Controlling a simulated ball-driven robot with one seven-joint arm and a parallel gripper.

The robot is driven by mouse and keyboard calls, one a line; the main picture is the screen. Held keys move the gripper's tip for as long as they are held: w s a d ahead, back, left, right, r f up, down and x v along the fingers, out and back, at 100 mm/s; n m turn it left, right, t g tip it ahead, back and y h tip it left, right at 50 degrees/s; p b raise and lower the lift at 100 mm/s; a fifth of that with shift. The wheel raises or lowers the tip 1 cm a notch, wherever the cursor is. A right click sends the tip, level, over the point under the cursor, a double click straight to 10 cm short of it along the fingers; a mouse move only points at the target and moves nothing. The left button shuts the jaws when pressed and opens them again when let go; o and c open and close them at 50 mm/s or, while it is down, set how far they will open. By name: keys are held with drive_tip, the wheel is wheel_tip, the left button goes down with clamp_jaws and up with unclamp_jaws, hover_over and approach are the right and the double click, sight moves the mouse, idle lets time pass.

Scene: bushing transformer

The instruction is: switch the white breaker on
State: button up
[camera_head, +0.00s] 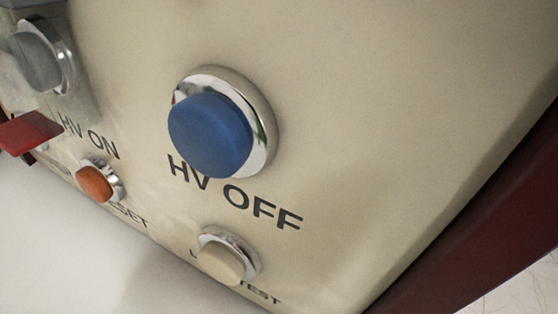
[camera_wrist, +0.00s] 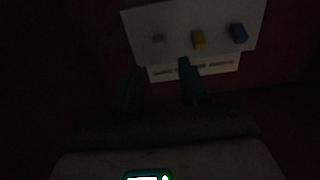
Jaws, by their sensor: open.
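The wrist view is very dark. It shows a pale panel with three small switches in a row. The left one is greyish and is probably the white breaker (camera_wrist: 158,38); whether it is on or off I cannot tell. My gripper (camera_wrist: 161,65) is below it in the picture, with two dark green fingers spread apart and nothing seen between them. The fingertips reach up over the panel's lower edge; whether they touch it I cannot tell. In the head view neither the breaker nor my gripper shows.
A yellow switch (camera_wrist: 198,39) and a blue switch (camera_wrist: 238,33) sit right of the greyish one. A pale label strip (camera_wrist: 215,66) runs below them. The head view shows a cream panel (camera_head: 370,90) with a blue HV OFF button (camera_head: 208,135) and an orange button (camera_head: 94,184).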

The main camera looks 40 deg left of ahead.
drive_tip(key=b+x, duration=0.1)
drive_tip(key=x, duration=0.5)
drive_tip(key=shift+w, duration=0.2)
clamp_jaws()
